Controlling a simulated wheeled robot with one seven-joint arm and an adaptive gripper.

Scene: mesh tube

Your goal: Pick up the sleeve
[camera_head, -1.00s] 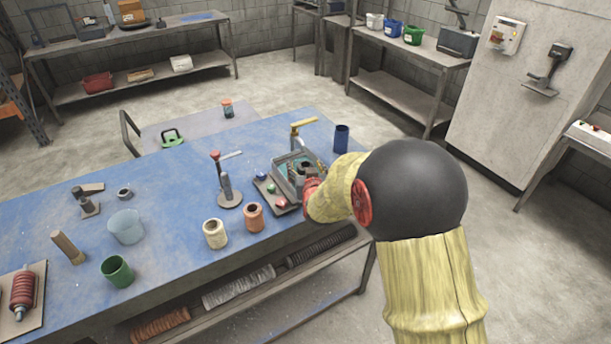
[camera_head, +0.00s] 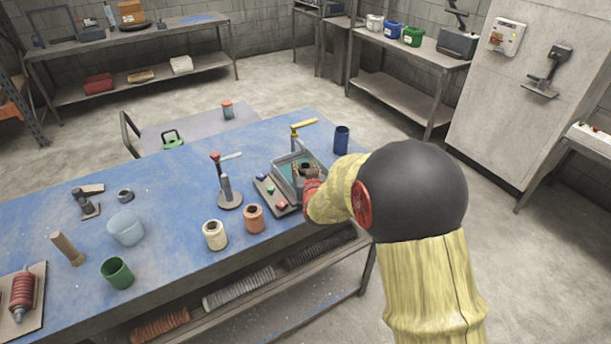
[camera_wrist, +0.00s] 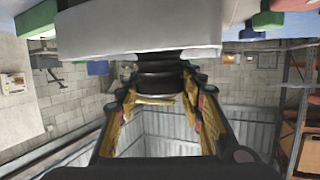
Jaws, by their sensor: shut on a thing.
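My gripper (camera_wrist: 160,100) shows in the wrist view with its two fingers closed in on a black, ribbed, round sleeve (camera_wrist: 160,78). The sleeve sits between the fingertips, below a pale block-like surface at the top of that view. In the head view a dark ring-shaped piece, which looks like the sleeve (camera_head: 307,172), is at the grey tray (camera_head: 278,177). My arm hides most of the gripper there. I cannot tell whether the sleeve touches the tray.
A cream spool (camera_head: 214,235) and an orange spool (camera_head: 253,218) stand left of the tray. A blue cup (camera_head: 341,140) stands behind it to the right. A clamp-like stand (camera_head: 228,190) is to its left. The blue table (camera_head: 165,205) has bare room farther left.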

